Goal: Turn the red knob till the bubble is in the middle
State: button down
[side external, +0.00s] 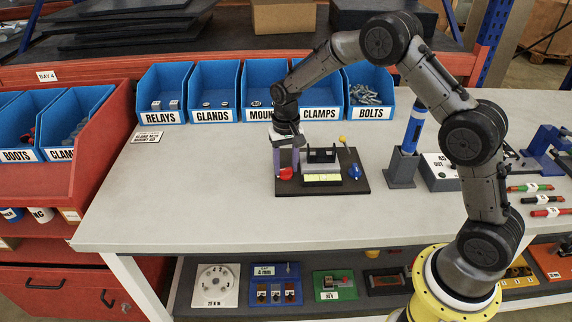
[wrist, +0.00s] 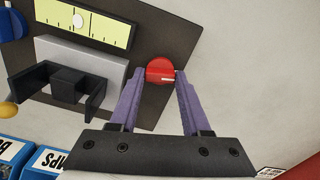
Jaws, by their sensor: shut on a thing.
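The red knob (side external: 286,174) sits on the left side of a dark plate (side external: 325,191). It also shows in the wrist view (wrist: 160,70), with a pale mark on it. My gripper (side external: 288,168) points down at it, its two purple fingers shut on the knob's sides. The yellow-green level vial (side external: 322,178) lies along the plate's front. In the wrist view, a pale oval bubble (wrist: 78,20) shows in the vial, near its middle and seemingly a little toward the blue knob's end. The thin tick marks are small.
A blue knob (side external: 354,171) is at the plate's right, with a black bracket (side external: 321,155) and a yellow ball (side external: 342,139) behind. A blue cylinder in a dark stand (side external: 401,168) is to the right. Blue bins (side external: 213,115) line the back.

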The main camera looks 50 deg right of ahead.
jog(key=m, duration=0.4)
jog(key=shift+m, duration=0.4)
dwell(0.4)
jog(key=shift+c, duration=1.8)
grip_release()
